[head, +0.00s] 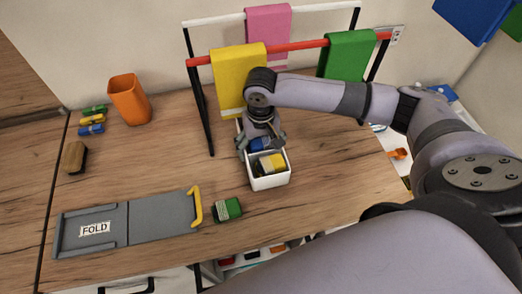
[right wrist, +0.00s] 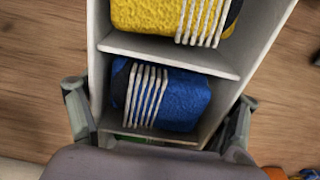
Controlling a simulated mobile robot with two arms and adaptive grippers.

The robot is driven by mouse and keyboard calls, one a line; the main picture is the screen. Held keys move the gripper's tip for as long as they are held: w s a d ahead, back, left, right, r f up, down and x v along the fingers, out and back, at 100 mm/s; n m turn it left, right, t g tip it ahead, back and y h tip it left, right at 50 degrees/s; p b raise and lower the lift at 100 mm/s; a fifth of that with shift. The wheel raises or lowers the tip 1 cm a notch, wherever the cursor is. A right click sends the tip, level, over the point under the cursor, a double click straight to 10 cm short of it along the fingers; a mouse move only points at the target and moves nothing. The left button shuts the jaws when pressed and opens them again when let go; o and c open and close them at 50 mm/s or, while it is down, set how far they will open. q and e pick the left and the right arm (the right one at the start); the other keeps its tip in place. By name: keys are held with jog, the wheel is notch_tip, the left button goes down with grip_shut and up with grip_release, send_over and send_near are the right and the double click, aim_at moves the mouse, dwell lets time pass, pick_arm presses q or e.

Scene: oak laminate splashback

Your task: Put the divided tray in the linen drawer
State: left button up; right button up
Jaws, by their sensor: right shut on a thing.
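The white divided tray (head: 270,183) stands on the wooden counter. In its compartments are a yellow folded cloth (head: 270,164) and a blue one (head: 262,144), each with pale bands. My right gripper (head: 261,146) is shut on the tray from above; in the right wrist view its fingers (right wrist: 158,115) straddle the tray's side walls (right wrist: 262,50) by the blue cloth's compartment (right wrist: 165,98). A bit of green shows beside the right finger. Below the counter's front edge an open drawer (head: 205,270) shows in part with several coloured things; I cannot tell whether it is the linen drawer. My left gripper is not in view.
A grey folding board (head: 128,222) marked FOLD with a yellow handle and a green banded cloth (head: 227,210) lie in front. An orange cup (head: 128,98), small rolls (head: 92,122) and a brush (head: 75,157) are left. A rack (head: 205,120) with hanging cloths stands behind.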

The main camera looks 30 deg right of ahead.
jog(key=shift+r, duration=0.5)
jog(key=b, duration=0.3)
send_over(278, 215)
jog(key=shift+n, duration=0.6)
jog(key=w+r, duration=0.2)
jog(key=w, duration=0.1)
jog(key=w+r+b, duration=0.1)
jog(key=w, duration=0.1)
jog(key=shift+w+d, duration=0.15)
jog(key=shift+d, duration=0.25)
jog(key=shift+n, duration=0.7)
jog(key=w+r, duration=0.2)
jog(key=w+r+b, duration=0.1)
jog(key=w+r, duration=0.1)
jog(key=shift+d+r, duration=0.2)
jog(key=shift+r, duration=0.2)
jog(key=shift+w+r, duration=0.1)
jog(key=shift+r, duration=0.15)
jog(key=shift+f, duration=0.1)
